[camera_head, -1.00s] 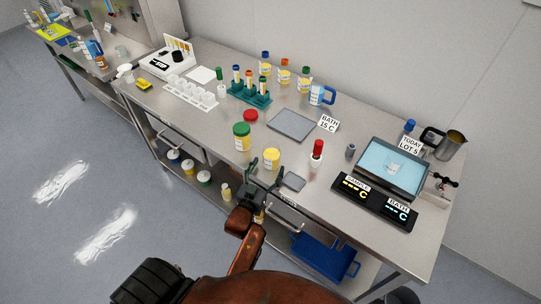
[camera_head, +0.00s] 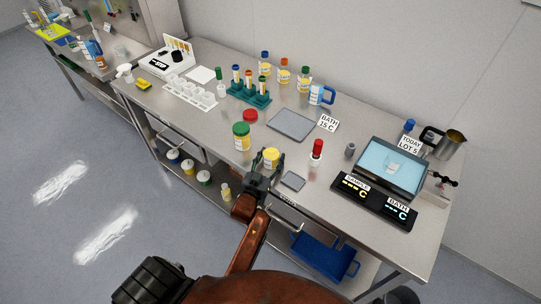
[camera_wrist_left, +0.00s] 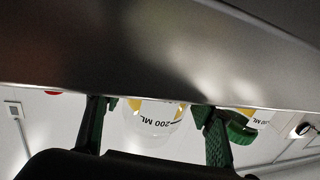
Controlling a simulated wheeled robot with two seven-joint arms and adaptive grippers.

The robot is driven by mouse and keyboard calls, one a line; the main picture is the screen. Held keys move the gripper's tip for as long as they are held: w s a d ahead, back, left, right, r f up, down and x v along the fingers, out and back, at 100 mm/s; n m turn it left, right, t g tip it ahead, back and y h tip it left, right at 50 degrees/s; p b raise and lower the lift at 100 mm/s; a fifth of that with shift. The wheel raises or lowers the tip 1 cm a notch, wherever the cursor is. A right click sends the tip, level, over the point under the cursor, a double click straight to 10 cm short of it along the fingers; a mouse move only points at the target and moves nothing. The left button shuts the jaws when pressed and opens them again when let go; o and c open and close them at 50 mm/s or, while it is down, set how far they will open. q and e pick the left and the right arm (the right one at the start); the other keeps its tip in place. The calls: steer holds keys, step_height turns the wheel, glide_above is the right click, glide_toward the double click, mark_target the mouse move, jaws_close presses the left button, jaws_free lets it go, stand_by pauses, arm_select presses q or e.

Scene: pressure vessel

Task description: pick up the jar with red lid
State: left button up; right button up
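A red-capped bottle (camera_head: 317,150) stands to the right. My right gripper is not in view.
A flat grey plate (camera_head: 292,125) lies behind, and a small grey pad (camera_head: 293,181) lies right of the gripper. A tube rack (camera_head: 250,94) stands further back. A screen (camera_head: 391,167) and black displays (camera_head: 372,201) fill the right end. Bench space left of the green-lidded jar is clear.

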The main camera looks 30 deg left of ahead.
arm_select(q)
steer(key=c, duration=0.7)
steer(key=shift+r, duration=0.1)
